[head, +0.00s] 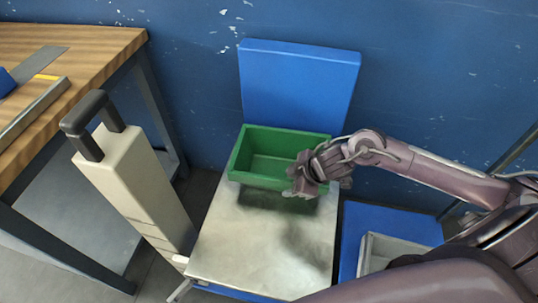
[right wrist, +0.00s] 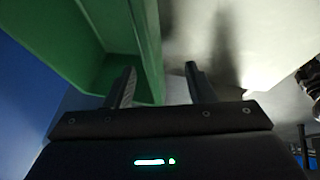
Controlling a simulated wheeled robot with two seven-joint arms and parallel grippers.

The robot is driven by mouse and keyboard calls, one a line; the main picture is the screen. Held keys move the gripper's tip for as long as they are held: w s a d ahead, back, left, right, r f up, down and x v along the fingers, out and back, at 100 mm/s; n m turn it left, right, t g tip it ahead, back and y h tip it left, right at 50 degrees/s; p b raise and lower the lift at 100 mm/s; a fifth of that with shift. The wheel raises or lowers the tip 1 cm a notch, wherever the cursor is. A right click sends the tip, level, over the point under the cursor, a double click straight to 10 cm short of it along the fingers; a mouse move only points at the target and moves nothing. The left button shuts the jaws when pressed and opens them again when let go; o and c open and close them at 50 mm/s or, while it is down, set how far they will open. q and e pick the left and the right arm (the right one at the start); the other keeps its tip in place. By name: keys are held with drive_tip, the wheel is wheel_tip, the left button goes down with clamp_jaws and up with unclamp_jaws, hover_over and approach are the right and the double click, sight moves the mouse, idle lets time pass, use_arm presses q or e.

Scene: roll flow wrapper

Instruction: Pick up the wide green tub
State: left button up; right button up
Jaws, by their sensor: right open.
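The wide green tub (head: 262,178) sits at the back of a pale metal top in the head view, upright and empty as far as I can see. My right gripper (head: 302,187) is at its front right corner and covers part of that end. In the right wrist view the gripper (right wrist: 160,82) is open, with two dark fingers apart. The green tub (right wrist: 148,45) fills the upper left there, and its wall edge lies between the fingers, with a gap to the right finger. I cannot tell whether the left finger touches it. My left gripper is not in view.
The metal top (head: 265,255) is bare in front of the tub. A blue panel (head: 298,85) stands behind it. A beige post with a black handle (head: 135,180) stands left, beside a wooden bench (head: 85,50). A grey bin (head: 385,250) on blue is at right.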

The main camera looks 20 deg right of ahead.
sight(277, 183)
drive_tip(key=shift+w+a+f, duration=0.4)
drive_tip(key=shift+w+f, duration=0.2)
drive_tip(key=shift+f, duration=0.05)
drive_tip(key=shift+w+f+b, duration=0.3)
drive_tip(key=shift+f+b, duration=0.15)
drive_tip(key=shift+f, duration=0.1)
drive_tip(key=b+x, duration=0.1)
drive_tip(key=x, duration=0.3)
drive_tip(key=shift+w+f, duration=0.1)
drive_tip(key=shift+w, duration=0.15)
drive_tip(key=shift+w+f, duration=0.15)
drive_tip(key=shift+f, duration=0.1)
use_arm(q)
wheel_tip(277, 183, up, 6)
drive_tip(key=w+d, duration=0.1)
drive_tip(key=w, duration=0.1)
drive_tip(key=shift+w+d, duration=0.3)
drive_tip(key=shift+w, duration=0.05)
